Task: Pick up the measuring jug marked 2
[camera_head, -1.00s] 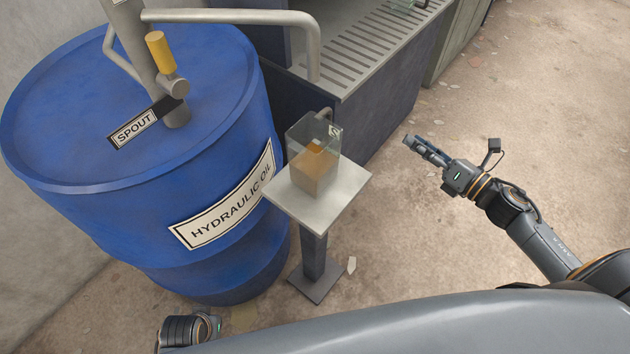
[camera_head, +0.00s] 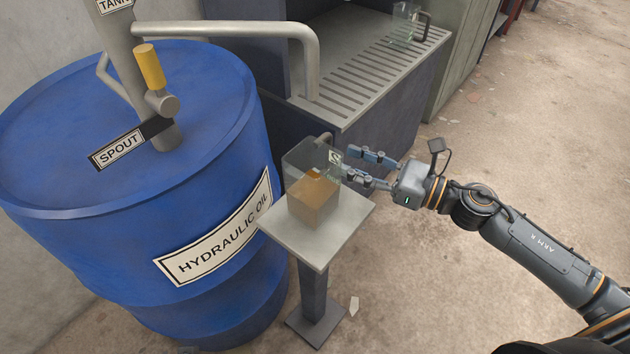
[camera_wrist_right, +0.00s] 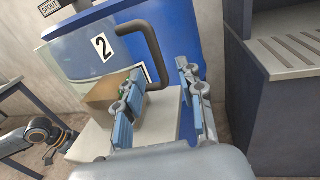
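The clear measuring jug marked 2 (camera_head: 312,195) stands upright on a small square stand (camera_head: 330,240), with amber-brown contents in its lower part. Its "2" label (camera_wrist_right: 103,47) and dark handle (camera_wrist_right: 152,50) show in the right wrist view. My right gripper (camera_head: 350,164) is open and empty at the jug's right side, fingers pointing at it. In the right wrist view the handle's lower part shows between the fingers; I cannot tell whether they touch it. Part of my left arm (camera_wrist_right: 40,135) shows at the lower left of that view; its finger state is unclear.
A blue hydraulic oil drum (camera_head: 225,185) with a spout pipe (camera_head: 150,95) stands left of the stand. A slotted metal bench (camera_head: 365,75) lies behind, with another clear jug (camera_head: 404,25) on it. The floor at right is open.

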